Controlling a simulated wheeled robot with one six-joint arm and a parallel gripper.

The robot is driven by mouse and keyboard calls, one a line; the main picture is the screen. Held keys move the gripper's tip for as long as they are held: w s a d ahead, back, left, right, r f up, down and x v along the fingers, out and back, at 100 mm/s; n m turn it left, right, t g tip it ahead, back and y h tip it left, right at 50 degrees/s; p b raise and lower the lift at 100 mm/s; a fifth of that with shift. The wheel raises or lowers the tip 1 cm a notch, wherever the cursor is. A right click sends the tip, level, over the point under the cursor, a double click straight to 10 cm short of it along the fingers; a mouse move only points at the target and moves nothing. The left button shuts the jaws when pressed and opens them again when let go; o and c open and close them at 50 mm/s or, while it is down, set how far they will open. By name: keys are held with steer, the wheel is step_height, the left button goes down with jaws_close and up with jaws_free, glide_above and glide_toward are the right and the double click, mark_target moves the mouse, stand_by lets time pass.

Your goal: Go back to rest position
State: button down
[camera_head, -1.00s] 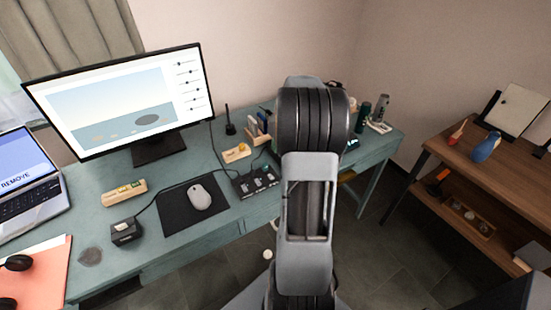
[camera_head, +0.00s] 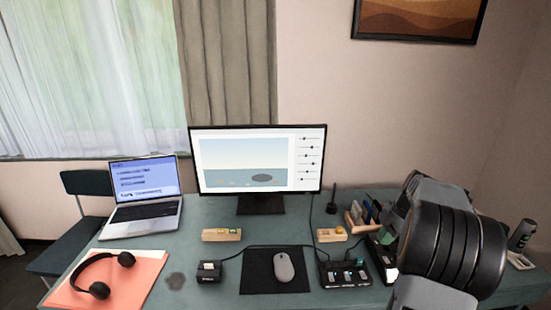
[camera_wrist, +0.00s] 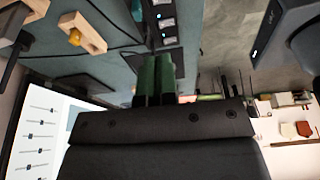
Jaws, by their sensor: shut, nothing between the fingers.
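My gripper (camera_wrist: 157,62) shows in the wrist view, with its two dark green fingers side by side, shut and empty. The dark gripper body fills the lower middle of that view. The fingers point toward the teal desk (camera_wrist: 110,14) and appear apart from it. In the head view my arm (camera_head: 450,245) is folded at the right, in front of the desk's right part.
The desk (camera_head: 215,280) holds a monitor (camera_head: 258,165), laptop (camera_head: 143,190), mouse (camera_head: 284,267), black switch box (camera_head: 345,274), wooden block (camera_head: 331,235) and headphones (camera_head: 100,291). A chair (camera_head: 90,187) stands left. In the wrist view, grey floor (camera_wrist: 222,45) lies right of the desk.

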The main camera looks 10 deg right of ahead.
steer(key=s+a+r+m+t+h+p, duration=0.1)
steer(key=s+a+r+m, duration=0.1)
steer(key=a+m, duration=0.3)
steer(key=s+a+r+m+t+h+p, duration=0.1)
steer(key=s+a+m, duration=0.4)
steer(key=a, duration=0.8)
steer(key=s+a+r+m+h+p, duration=0.1)
steer(key=s+a+r+m+p, duration=0.2)
steer(key=a, duration=0.6)
steer(key=shift+s+r+m+t, duration=0.2)
steer(key=shift+r+m+t, duration=0.35)
steer(key=shift+m, duration=0.55)
steer(key=shift+r, duration=0.1)
